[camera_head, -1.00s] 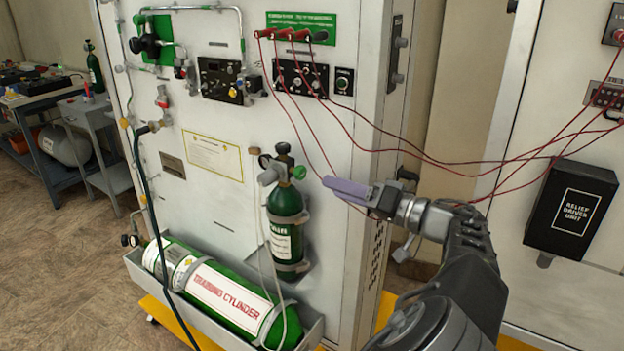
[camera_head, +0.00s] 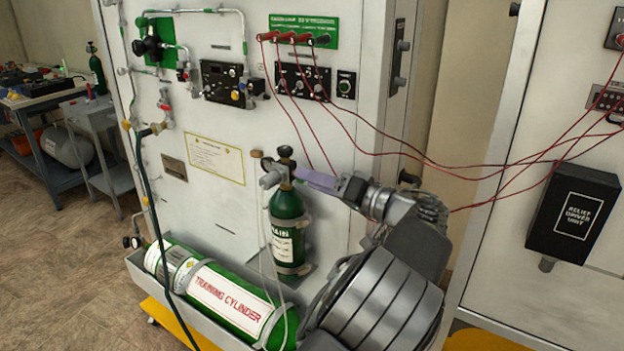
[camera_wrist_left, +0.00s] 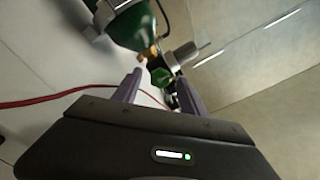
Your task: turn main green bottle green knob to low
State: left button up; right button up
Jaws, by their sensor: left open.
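The main green bottle (camera_head: 287,229) stands upright in a bracket on the white panel. Its valve has a black top knob (camera_head: 285,152) and a grey regulator body (camera_head: 271,179). My left gripper (camera_head: 302,178) comes in from the right, with its purple fingers at the valve; they hide the green knob in the head view. In the left wrist view, the green knob (camera_wrist_left: 161,76) shows between the tips of the two open fingers. Contact cannot be told. The bottle (camera_wrist_left: 132,24) is at the top there. My right gripper is not in view.
A large green training cylinder (camera_head: 225,303) lies in a tray below the bottle. Red cables (camera_head: 420,158) hang from the panel across to the right, behind my arm. A black relief driver unit box (camera_head: 572,213) is on the right.

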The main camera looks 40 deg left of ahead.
pick_arm(q)
jog(key=shift+a, duration=0.3)
grip_shut()
dwell(0.4)
